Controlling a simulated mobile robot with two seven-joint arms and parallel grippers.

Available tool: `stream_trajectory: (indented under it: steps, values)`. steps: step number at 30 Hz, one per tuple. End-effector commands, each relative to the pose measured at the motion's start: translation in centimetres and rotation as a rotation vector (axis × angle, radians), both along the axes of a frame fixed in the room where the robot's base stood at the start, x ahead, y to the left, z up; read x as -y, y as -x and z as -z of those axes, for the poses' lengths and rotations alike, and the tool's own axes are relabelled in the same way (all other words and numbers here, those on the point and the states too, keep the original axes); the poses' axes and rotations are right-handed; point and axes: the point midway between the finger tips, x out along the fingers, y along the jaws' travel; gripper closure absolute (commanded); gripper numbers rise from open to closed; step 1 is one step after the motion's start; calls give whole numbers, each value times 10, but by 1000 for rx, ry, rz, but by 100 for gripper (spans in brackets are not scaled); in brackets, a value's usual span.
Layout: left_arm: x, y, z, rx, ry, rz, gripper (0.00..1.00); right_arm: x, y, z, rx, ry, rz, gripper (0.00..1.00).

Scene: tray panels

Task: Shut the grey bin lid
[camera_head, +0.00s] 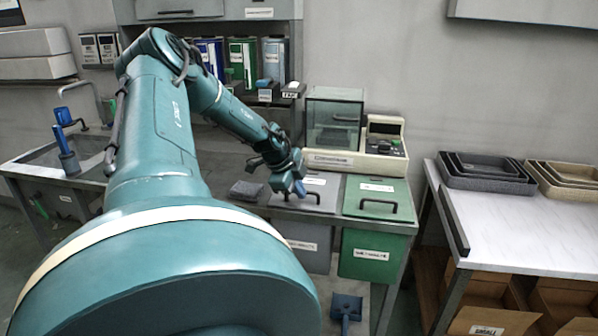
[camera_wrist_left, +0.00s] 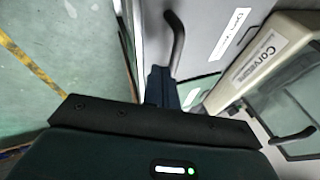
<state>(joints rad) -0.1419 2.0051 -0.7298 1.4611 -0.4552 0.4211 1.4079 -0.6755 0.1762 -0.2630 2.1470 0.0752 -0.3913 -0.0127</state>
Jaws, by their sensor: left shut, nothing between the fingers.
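The grey bin lid (camera_head: 325,184) lies flat at counter level, beside the green lid, with a label and a dark handle. The grey bin (camera_head: 308,238) is below it. My left gripper (camera_head: 299,188) is shut and empty at the lid's handle, hiding part of the lid. In the left wrist view, the lid (camera_wrist_left: 210,25) fills the top middle, and its dark bar handle (camera_wrist_left: 176,42) runs down towards my shut blue fingertips (camera_wrist_left: 160,84). I cannot tell whether the fingertips touch it. My right gripper is not in view.
A green bin lid (camera_head: 378,190) is right of the grey one. A cream machine (camera_head: 345,162) with a glass box stands behind the lids. A dark pad (camera_head: 246,190) lies to the left. A white table (camera_head: 520,225) with trays is at right, across a gap.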

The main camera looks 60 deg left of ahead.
Motion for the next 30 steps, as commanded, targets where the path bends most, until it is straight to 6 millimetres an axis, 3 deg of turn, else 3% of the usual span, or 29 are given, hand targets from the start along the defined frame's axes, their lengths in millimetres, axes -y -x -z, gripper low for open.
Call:
stream_trajectory:
  steps: [11, 24, 30]
  values:
    - [1, 3, -10, 1, -2, 1, 100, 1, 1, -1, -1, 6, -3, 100]
    - [8, 46, -89, 2, -4, -1, 100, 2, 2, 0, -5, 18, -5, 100]
    - [10, 58, -111, 1, -1, 0, 100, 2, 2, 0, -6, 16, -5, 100]
